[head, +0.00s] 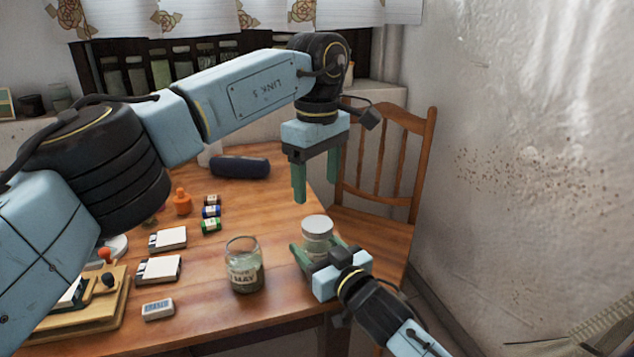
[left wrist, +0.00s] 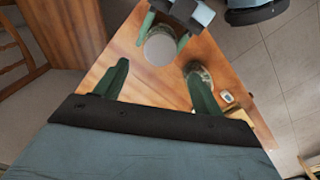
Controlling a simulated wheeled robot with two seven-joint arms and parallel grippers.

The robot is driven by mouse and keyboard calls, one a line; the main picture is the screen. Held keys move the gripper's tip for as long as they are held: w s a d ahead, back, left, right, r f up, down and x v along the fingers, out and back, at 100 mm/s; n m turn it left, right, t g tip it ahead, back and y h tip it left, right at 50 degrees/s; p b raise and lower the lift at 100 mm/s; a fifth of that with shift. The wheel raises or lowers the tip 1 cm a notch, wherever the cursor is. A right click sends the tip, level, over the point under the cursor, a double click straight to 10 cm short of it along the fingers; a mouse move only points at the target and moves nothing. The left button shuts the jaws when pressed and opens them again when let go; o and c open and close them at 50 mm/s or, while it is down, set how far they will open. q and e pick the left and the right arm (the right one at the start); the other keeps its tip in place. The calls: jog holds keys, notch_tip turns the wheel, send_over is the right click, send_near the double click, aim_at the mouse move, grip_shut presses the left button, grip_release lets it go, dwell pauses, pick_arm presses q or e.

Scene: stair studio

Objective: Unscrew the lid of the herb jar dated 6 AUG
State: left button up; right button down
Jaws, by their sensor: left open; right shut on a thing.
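A glass jar (head: 317,244) with a pale round lid (head: 316,225) stands upright near the table's right edge. My right gripper (head: 318,252) is shut around the jar's body, below the lid. The jar's date is not readable. My left gripper (head: 316,186) is open and empty, pointing down above the lid and apart from it. In the left wrist view the lid (left wrist: 160,49) shows beyond and between the open fingers of my left gripper (left wrist: 159,86). A second glass jar (head: 244,268), with a label reading MAY and no lid visible, stands to the left.
The wooden table (head: 215,300) also holds white boxes (head: 168,239), small dark and green bottles (head: 211,225), an orange bottle (head: 182,202), a dark case (head: 240,167) and a wooden stand (head: 100,315). A chair (head: 385,175) stands behind its right side.

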aim_at(317, 223)
pick_arm(q)
jog(key=m, duration=0.5)
jog(key=shift+m, duration=0.4)
jog(key=m, duration=0.5)
jog(key=shift+f, duration=4.05)
jog(key=shift+c, duration=0.3)
